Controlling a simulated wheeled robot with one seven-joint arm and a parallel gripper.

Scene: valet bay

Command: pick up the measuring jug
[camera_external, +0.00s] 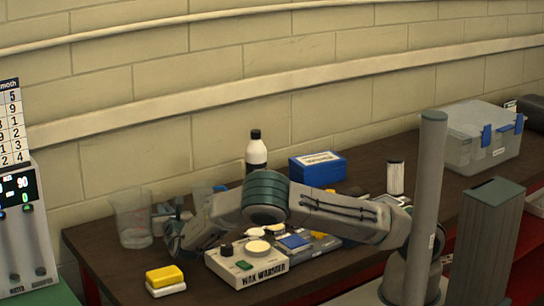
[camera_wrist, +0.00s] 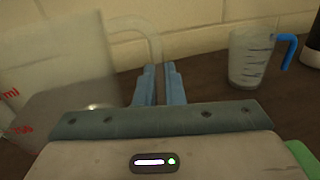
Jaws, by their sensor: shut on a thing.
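The measuring jug, clear with red markings (camera_wrist: 60,60), fills the left of the wrist view, very near the camera. Its pale handle curves down to my gripper (camera_wrist: 158,85), whose blue fingers are closed on it. In the external view the clear jug (camera_external: 131,217) stands upright at the table's left end. My gripper (camera_external: 168,220) is just right of it, partly hidden by my wrist. I cannot tell whether the jug's base touches the table.
A second clear jug with a blue handle (camera_wrist: 250,58) stands to the right. Near my arm are a wax warmer (camera_external: 246,264), stacked yellow and white sponges (camera_external: 165,280), a black-capped bottle (camera_external: 256,155) and a blue box (camera_external: 317,168). A clear lidded bin (camera_external: 475,150) stands far right.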

